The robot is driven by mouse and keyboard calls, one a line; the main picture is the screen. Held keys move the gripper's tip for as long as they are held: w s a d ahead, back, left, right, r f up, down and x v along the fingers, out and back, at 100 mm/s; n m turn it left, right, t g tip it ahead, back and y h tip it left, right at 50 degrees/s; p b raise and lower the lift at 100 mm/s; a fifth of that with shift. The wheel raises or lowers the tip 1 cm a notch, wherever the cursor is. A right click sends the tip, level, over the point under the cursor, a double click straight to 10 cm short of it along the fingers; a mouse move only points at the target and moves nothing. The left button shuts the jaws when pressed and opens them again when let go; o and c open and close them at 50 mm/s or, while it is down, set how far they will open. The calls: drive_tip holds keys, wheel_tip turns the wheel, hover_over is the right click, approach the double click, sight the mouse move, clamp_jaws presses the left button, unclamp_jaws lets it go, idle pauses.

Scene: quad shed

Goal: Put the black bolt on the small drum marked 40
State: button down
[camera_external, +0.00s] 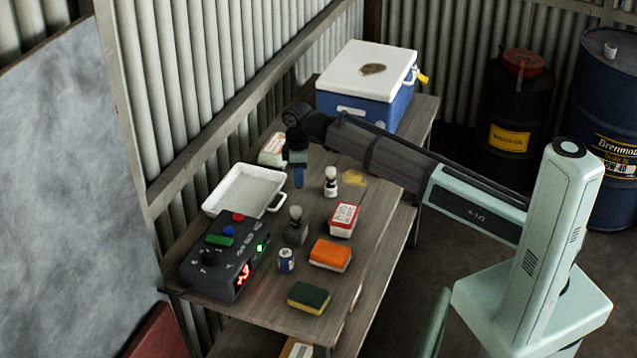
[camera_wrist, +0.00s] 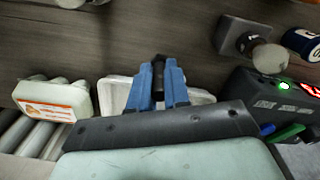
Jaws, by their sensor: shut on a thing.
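My gripper (camera_external: 298,180) has blue fingers pointing down above the workbench, beside the white tray. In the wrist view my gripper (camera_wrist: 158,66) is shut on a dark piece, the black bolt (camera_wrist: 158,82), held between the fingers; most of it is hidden. In the outside view the bolt cannot be made out. A small blue and white drum-like can (camera_external: 286,260) stands upright near the control box, apart from my gripper. It also shows at the top right of the wrist view (camera_wrist: 303,42).
The white tray (camera_external: 220,208), control box (camera_external: 212,272), dark square-based knob (camera_external: 296,232), white-capped bottle (camera_external: 331,184), red-white box (camera_external: 344,220) and sponges (camera_external: 330,254) crowd the bench. A cooler (camera_external: 350,104) stands behind. A large blue drum marked 40 (camera_external: 608,120) stands on the floor.

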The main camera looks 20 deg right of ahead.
drive_tip(key=shift+s+a+r, duration=0.1)
drive_tip(key=shift+a+r, duration=0.05)
drive_tip(key=shift+r, duration=0.25)
drive_tip(key=s+a+r+n, duration=0.3)
drive_tip(key=s+a+r, duration=0.1)
drive_tip(key=s+a, duration=0.75)
wheel_tip(320, 180, up, 2)
drive_tip(key=m, duration=0.2)
hover_over(285, 253)
drive_tip(key=shift+f, duration=4.6)
